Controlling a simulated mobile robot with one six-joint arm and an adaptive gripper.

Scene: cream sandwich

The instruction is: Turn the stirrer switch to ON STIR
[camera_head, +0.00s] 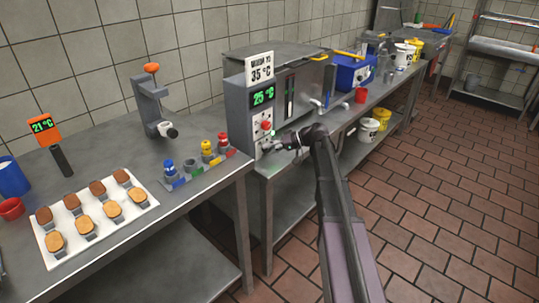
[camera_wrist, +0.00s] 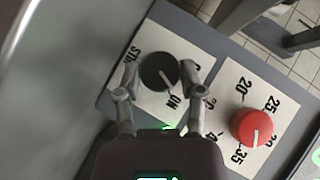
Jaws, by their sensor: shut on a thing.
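The stirrer switch is a round black knob (camera_wrist: 154,68) with a white pointer line, on a white label plate in the wrist view. Its pointer aims down and right toward the printed "ON". Letters reading "ST…" show at the left of the plate, partly covered by a finger. My gripper (camera_wrist: 160,75) has one finger on each side of the knob and is shut on it. In the head view, my gripper (camera_head: 280,145) is at the lower front panel of the grey machine (camera_head: 236,110), and it hides the knob there.
A red dial (camera_wrist: 251,127) with temperature numbers sits close to the right of the knob. The machine's display (camera_head: 262,96) reads 25 °C, under a "WARM TO 35 °C" sign (camera_head: 260,67). A tap (camera_head: 317,103) and a red cup (camera_head: 361,96) are farther along the counter.

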